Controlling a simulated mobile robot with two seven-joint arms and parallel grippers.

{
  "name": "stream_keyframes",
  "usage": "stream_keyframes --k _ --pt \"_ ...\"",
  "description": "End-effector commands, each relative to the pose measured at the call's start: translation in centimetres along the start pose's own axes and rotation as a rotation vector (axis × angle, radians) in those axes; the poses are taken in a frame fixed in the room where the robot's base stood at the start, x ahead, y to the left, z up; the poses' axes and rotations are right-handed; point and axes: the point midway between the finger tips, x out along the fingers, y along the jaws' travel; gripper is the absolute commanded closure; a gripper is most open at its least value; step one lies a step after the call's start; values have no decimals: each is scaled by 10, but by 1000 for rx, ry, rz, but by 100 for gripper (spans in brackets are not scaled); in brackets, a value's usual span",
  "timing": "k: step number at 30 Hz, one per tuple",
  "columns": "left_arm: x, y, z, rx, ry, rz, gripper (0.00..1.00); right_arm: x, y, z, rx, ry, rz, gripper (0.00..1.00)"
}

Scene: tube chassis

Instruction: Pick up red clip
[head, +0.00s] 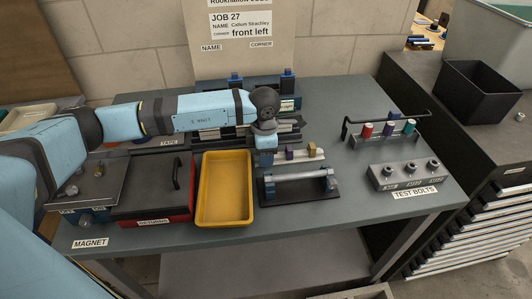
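My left gripper (266,157) hangs down over the left end of a pale rail (300,160). Its fingers are small here, and I cannot tell whether they are open or shut, or on anything. On the rail beside it stand a purple clip-like piece (289,153) and a tan one (312,150). I see no clearly red clip on the rail; its left end is covered by my gripper. A red piece (367,130) stands in a rack (382,140) at the right, beside a purple one and a green one. My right gripper is not in view.
A yellow tray (207,190) and a red returns bin (140,215) lie left of the rail. A dark stand with a grey bar (298,187) is just in front of it. A test bolts block (405,174) is at the right. The table's (345,205) front right is clear.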

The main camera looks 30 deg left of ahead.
Motion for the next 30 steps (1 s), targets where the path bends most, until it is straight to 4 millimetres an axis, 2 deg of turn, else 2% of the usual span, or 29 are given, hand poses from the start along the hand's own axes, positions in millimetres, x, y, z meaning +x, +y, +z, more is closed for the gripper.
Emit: stream_keyframes --k 1,4,5,14,20,26,30 --pt "0 0 0 0 0 0 64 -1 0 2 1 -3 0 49" --pt "0 0 0 0 0 0 87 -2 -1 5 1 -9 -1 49" --pt "0 0 0 0 0 0 90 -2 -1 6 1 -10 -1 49" --pt "-2 0 0 0 -1 0 91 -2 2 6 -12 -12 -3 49" --pt "-15 0 1 0 -2 2 91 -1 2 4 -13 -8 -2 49" --pt "-51 0 1 0 -4 3 91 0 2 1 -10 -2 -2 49" --pt "-87 0 0 1 -3 4 91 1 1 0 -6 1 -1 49"
